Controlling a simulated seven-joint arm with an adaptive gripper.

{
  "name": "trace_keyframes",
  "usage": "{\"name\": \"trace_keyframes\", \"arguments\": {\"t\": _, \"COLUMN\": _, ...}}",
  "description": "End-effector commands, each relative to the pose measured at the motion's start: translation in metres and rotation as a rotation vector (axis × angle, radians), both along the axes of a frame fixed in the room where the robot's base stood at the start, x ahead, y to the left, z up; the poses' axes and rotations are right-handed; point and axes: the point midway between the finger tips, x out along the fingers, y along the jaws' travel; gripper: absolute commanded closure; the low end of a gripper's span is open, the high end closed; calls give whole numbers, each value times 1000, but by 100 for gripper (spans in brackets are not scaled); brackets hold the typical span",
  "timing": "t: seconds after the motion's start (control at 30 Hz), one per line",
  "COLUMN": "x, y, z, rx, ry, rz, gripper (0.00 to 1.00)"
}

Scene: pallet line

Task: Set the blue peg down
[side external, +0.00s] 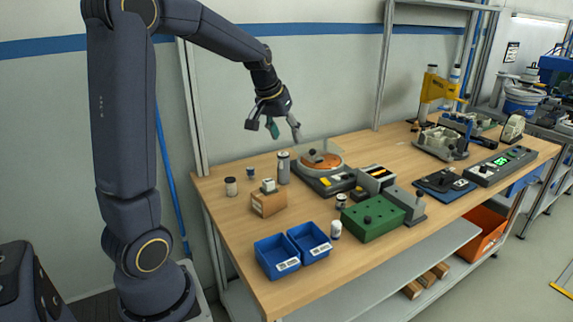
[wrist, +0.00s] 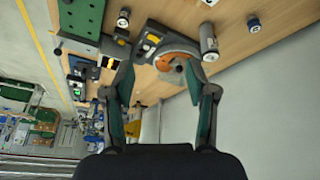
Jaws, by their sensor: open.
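My gripper (side external: 274,131) is open, raised above the back of the wooden bench; its parted fingers also show in the wrist view (wrist: 158,76), with nothing between them. I cannot make out a blue peg for certain in either view. A small blue-and-white cylinder (side external: 250,172) stands upright near the bench's back left; a similar short cylinder with a blue band shows in the wrist view (wrist: 254,24).
Two blue bins (side external: 277,256) stand at the front left. A grey cylinder (side external: 283,168) and a device with an orange disc (side external: 321,160) stand below my gripper. A cardboard box (side external: 268,203) is nearby. Bare wood (side external: 222,213) shows at the left.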

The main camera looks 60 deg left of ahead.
Motion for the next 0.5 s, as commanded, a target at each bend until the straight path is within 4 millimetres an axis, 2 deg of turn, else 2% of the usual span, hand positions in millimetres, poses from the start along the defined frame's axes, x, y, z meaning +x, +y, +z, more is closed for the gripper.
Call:
{"name": "trace_keyframes", "arguments": {"t": 0.03, "x": -15, "y": -42, "z": 17, "rx": 5, "ry": -16, "rz": -77, "gripper": 43}}
{"name": "trace_keyframes", "arguments": {"t": 0.1, "x": -41, "y": -91, "z": 29, "rx": 11, "ry": -25, "rz": -172, "gripper": 43}}
{"name": "trace_keyframes", "arguments": {"t": 0.2, "x": -86, "y": -147, "z": 33, "rx": 27, "ry": -32, "rz": -301, "gripper": 43}}
{"name": "trace_keyframes", "arguments": {"t": 0.33, "x": -137, "y": -189, "z": 25, "rx": 56, "ry": -39, "rz": -428, "gripper": 43}}
{"name": "trace_keyframes", "arguments": {"t": 0.4, "x": -156, "y": -201, "z": 19, "rx": 71, "ry": -41, "rz": -475, "gripper": 43}}
{"name": "trace_keyframes", "arguments": {"t": 0.5, "x": -173, "y": -209, "z": 12, "rx": 83, "ry": -41, "rz": -514, "gripper": 43}}
